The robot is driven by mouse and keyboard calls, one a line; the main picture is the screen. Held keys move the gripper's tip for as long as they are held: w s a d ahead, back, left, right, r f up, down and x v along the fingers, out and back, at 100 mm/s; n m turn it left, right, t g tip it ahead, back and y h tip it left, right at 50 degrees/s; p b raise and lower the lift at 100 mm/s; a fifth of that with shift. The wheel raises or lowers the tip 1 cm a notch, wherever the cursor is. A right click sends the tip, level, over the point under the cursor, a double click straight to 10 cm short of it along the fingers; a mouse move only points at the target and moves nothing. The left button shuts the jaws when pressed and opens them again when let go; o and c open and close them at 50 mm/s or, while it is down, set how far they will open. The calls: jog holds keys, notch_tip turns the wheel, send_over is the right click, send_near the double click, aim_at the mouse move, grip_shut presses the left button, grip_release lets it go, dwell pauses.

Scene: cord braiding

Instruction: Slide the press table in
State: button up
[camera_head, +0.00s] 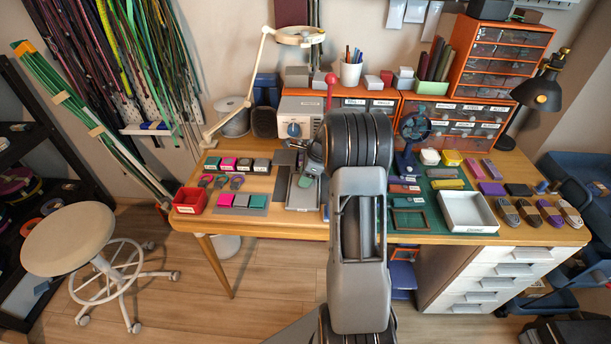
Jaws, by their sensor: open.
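The press is a pale box (298,107) with a blue knob and a red-tipped lever (331,88), at the back middle of the wooden table. In front of it a light grey plate (300,201), which looks like the press table, sticks out toward the front edge. A small green piece (305,181) lies on it. My gripper (311,160) is open just above the plate's rear part, left of my arm. My arm and gripper hide part of the press front and the plate's right side. I cannot tell whether the fingers touch the plate.
A red bin (190,201), coloured pieces and small cord coils lie left of the plate. A green mat (425,212), a white tray (468,212) and a blue fan (412,130) are to the right. A lamp arm (238,95) reaches over the left back. A stool (70,238) stands at left.

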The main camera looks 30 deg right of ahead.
jog(key=p+v, duration=0.1)
jog(key=v, duration=1.3)
jog(key=shift+f, duration=0.1)
